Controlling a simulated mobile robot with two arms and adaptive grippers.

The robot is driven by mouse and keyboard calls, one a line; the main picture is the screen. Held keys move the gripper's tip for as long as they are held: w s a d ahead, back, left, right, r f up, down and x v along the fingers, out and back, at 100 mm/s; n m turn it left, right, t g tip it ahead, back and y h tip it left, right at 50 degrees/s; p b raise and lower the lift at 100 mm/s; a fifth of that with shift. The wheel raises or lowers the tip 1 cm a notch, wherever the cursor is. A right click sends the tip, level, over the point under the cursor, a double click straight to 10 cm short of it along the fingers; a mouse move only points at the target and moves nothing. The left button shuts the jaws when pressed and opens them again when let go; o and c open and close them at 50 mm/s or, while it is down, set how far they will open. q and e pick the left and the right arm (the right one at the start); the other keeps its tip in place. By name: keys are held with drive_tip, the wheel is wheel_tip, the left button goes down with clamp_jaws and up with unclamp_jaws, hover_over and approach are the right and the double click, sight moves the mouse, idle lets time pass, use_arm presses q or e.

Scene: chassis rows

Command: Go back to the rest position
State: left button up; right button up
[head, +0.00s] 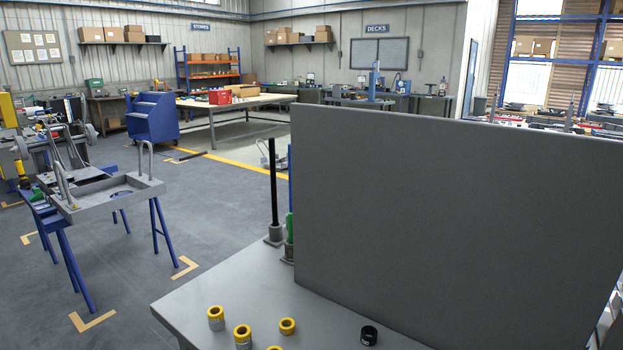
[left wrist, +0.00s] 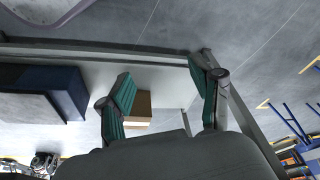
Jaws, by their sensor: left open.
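My left gripper (left wrist: 163,92) shows in the left wrist view, its two teal-padded fingers spread apart. Nothing is held between the fingertips. Behind the fingers are a pale surface and a small tan block (left wrist: 139,108), partly covered by the left finger. Neither gripper shows in the head view, and my right gripper is in no frame.
In the head view a grey tabletop (head: 215,285) carries several yellow-and-grey cylinders (head: 242,335), a black ring (head: 369,335) and an upright black rod (head: 273,190). A large grey panel (head: 450,220) blocks the right side. Left, a blue-legged stand (head: 118,200) stands on open floor.

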use_arm(q)
drive_tip(key=s+f+g, duration=0.1)
drive_tip(key=s+f, duration=0.1)
drive_tip(key=f, duration=0.7)
drive_tip(key=s+f, duration=0.3)
drive_tip(key=f, duration=0.5)
drive_tip(key=s+a+f+g+p, duration=0.1)
drive_tip(key=s+a+f, duration=0.2)
drive_tip(key=s+f, duration=0.9)
drive_tip(key=s, duration=0.2)
drive_tip(key=shift+s, duration=0.3)
drive_tip(key=shift+a+f, duration=0.1)
